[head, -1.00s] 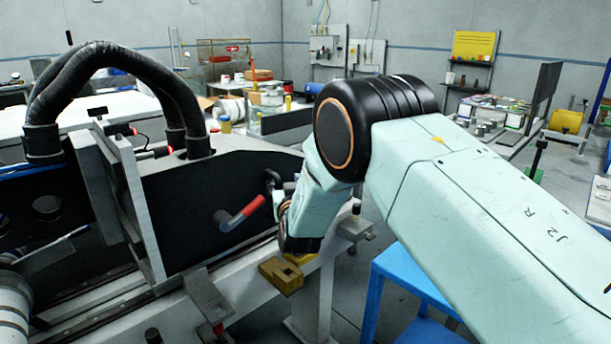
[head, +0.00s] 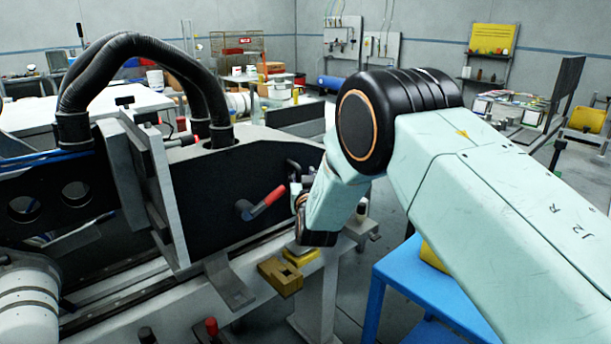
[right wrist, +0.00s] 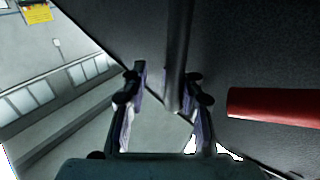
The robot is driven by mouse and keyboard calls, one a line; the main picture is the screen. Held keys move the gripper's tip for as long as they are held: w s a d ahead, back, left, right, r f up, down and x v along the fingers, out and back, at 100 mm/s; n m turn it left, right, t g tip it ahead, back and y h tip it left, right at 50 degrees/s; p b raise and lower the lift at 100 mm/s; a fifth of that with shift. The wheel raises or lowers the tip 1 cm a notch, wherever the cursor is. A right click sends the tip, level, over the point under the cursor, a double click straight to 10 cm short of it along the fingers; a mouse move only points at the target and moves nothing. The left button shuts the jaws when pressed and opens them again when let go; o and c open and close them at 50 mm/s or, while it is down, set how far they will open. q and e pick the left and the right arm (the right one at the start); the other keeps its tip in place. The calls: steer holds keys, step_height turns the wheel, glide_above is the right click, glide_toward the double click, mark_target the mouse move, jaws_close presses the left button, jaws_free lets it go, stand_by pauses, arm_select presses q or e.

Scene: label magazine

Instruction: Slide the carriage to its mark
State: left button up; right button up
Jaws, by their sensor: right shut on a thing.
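The carriage, a black side plate (head: 225,172) with a pale upright end plate, sits on the rail (head: 120,295) of a long grey frame. A red-handled lever (head: 265,202) sticks out of its face. My right gripper (head: 297,188) is at the plate's right part, mostly hidden by my own wrist. In the right wrist view its fingers (right wrist: 165,108) stand on either side of a dark bar handle (right wrist: 178,55), shut on it. The red lever (right wrist: 275,107) is beside them, apart. A brass-yellow block (head: 280,275) is on the frame's front edge. I cannot make out the mark for certain. My left gripper is not in view.
Black hoses (head: 130,75) arch over the carriage. A bent bracket (head: 229,282) juts from its lower front, left of the brass-yellow block. A red knob (head: 211,327) is below. A blue stool (head: 425,290) stands right of the frame, under my arm.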

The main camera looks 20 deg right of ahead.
steer(key=shift+s+f, duration=0.1)
steer(key=shift+s, duration=0.1)
steer(key=shift+s+a, duration=0.1)
steer(key=shift+s, duration=0.05)
steer(key=p+v, duration=0.4)
steer(key=v, duration=0.4)
steer(key=shift+s, duration=0.3)
stand_by(0.6)
